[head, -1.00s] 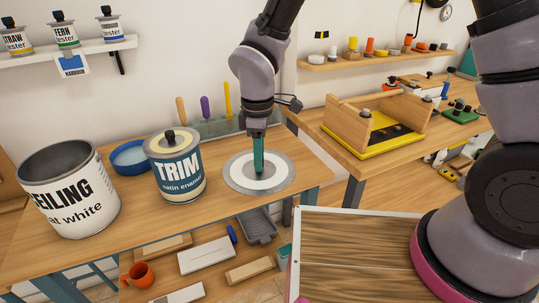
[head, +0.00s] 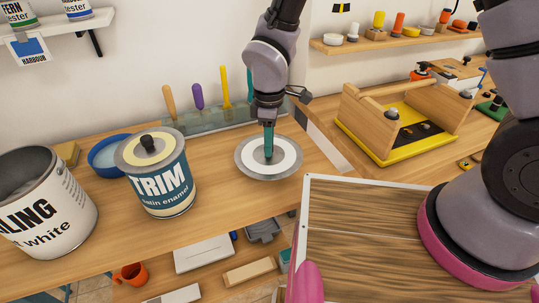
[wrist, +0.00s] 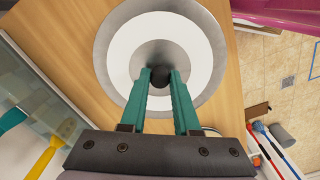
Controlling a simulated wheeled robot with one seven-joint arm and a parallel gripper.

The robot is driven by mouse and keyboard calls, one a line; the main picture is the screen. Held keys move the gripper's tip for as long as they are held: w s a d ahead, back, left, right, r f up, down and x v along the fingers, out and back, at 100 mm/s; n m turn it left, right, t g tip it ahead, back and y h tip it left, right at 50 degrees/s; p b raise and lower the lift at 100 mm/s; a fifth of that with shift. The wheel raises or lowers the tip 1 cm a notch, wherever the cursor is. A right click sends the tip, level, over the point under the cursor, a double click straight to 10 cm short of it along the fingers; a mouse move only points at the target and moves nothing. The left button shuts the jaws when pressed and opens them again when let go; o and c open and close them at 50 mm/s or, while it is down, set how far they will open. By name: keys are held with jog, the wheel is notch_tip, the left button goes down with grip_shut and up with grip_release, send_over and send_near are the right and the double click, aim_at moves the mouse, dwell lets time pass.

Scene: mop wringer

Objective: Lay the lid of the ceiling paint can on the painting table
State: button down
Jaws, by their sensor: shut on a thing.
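The lid (head: 247,157), a white disc with a grey rim and dark knob, is flat to the right of the trim can. My gripper (head: 268,157) points down and is shut on its knob (wrist: 158,76). The wrist view shows the lid (wrist: 120,50) between and beyond the fingers. It is over the painting table (head: 225,205), at or very close to the top; I cannot tell if it touches. The ceiling paint can (head: 45,215) stands open at the left, partly cut off by the frame.
The lidded trim can (head: 163,185) and blue bowl (head: 105,155) stand left of the lid. A rack of coloured-handled tools (head: 205,118) is behind. A wooden tote (head: 400,115) stands on the right bench. Bare tabletop lies in front of the lid.

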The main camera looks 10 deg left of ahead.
jog(key=shift+f, duration=2.15)
jog(key=c, duration=0.6)
grip_release()
jog(key=shift+f, duration=0.1)
jog(key=shift+c, duration=0.2)
notch_tip(320, 180, up, 12)
jog(key=shift+r, duration=0.15)
